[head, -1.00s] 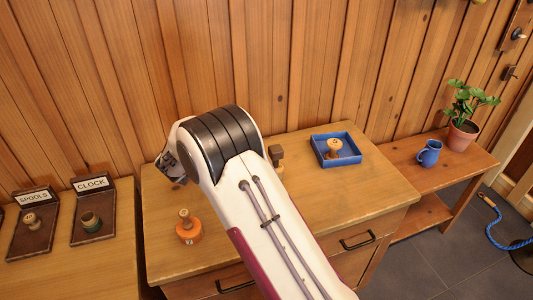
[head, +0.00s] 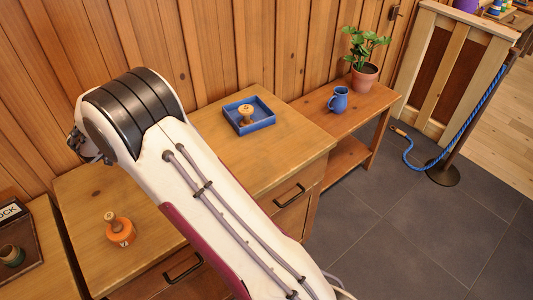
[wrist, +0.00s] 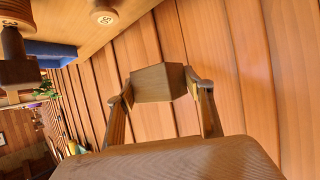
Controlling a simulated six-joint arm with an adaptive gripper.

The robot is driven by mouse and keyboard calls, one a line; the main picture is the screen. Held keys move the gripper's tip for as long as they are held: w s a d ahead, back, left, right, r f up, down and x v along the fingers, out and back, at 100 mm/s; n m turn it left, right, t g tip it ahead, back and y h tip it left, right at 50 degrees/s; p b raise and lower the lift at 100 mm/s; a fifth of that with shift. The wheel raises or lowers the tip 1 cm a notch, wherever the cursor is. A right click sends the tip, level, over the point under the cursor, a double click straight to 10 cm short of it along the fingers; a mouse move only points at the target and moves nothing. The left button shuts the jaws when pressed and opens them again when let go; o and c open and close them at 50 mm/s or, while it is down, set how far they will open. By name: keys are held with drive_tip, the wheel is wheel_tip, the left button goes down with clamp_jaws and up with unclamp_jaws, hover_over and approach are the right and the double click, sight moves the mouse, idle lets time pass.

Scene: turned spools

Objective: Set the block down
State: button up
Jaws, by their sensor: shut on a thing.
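My gripper (wrist: 161,88) is shut on a brown wooden block (wrist: 158,82), with one finger on each side of it. In the wrist view, the panelled wall fills the space behind the block, and nothing shows touching it from below. In the head view, my gripper (head: 88,150) shows only in part, at the left beyond my arm, near the back left of the wooden cabinet top (head: 88,195). The block is hidden there.
An orange spool with a peg (head: 120,231) stands front left. A blue tray (head: 262,122) holding a pale spool (head: 245,113) lies back right. A lower bench carries a blue jug (head: 338,99) and a potted plant (head: 364,75). My arm hides the middle of the top.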

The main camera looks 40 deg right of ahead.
drive_tip(key=s+d+m+g+h, duration=0.3)
drive_tip(key=s+d+m, duration=0.15)
drive_tip(key=d, duration=0.95)
drive_tip(key=m+g+h, duration=0.3)
drive_tip(key=m+g, duration=0.5)
drive_tip(key=g, duration=0.1)
hover_over(275, 153)
drive_tip(key=shift+m+g, duration=0.25)
drive_tip(key=shift+g, duration=0.05)
drive_tip(key=shift+a+f, duration=0.1)
drive_tip(key=shift+f, duration=2.4)
drive_tip(key=shift+f, duration=3.1)
drive_tip(key=shift+f, duration=0.15)
drive_tip(key=shift+f, duration=1.75)
